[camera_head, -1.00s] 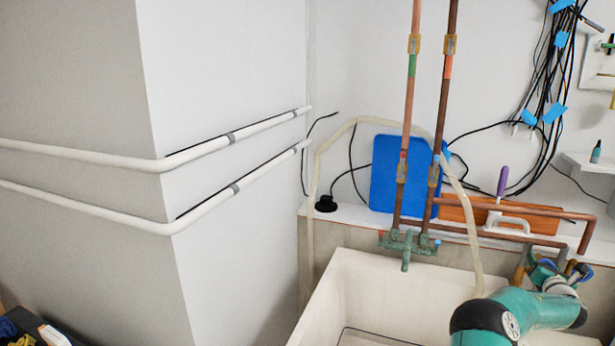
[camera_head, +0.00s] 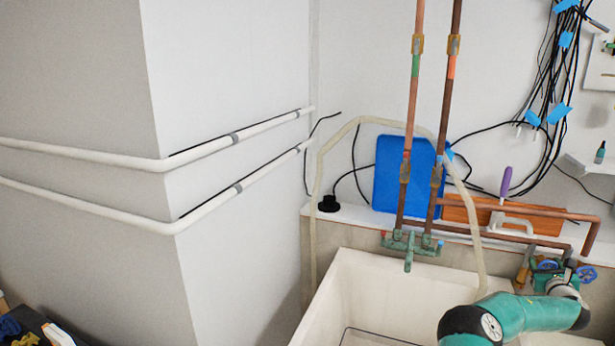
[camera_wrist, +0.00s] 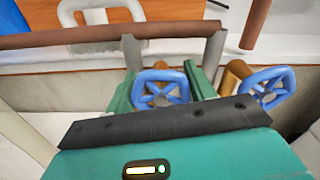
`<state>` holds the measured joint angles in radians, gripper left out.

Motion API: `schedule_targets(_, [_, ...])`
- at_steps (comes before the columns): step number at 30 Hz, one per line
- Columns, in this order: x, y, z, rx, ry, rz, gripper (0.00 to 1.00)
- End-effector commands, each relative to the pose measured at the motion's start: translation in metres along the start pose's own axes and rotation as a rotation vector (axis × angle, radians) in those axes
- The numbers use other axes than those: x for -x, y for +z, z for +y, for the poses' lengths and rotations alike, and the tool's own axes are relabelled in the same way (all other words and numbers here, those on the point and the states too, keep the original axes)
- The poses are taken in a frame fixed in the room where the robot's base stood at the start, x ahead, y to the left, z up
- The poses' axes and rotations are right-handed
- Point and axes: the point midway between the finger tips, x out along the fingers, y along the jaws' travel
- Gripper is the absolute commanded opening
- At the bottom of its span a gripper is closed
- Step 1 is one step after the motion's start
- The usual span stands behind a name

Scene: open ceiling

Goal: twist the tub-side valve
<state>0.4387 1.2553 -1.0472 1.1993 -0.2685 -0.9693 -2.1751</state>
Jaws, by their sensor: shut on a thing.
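Two blue valve wheels show in the wrist view. The left blue wheel (camera_wrist: 160,90), the tub-side valve, sits between the two green fingers of my gripper (camera_wrist: 162,84). My gripper is shut on this wheel, one finger at each side; the exact contact is partly hidden behind my dark gripper edge. The right blue wheel (camera_wrist: 268,86) stands apart, outside the right finger. In the head view my gripper is at the valves at the lower right, and the right wheel (camera_head: 587,273) shows beside it.
The white tub (camera_head: 375,275) lies left of my arm. A copper pipe (camera_wrist: 105,34) runs just behind the valves. A clear hose (camera_head: 474,215) hangs into the tub. A blue board (camera_head: 392,180) and an orange board (camera_head: 460,213) stand on the ledge behind.

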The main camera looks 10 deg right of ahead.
Motion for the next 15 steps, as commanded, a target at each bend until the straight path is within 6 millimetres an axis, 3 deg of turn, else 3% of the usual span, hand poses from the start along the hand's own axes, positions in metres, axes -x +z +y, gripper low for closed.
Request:
schedule_targets(6, [-0.0001,-0.0034,0.0031,0.245,0.005,0.004,0.27])
schedule_targets(15, [-0.0001,-0.0032,0.003,0.284,0.004,0.004,0.27])
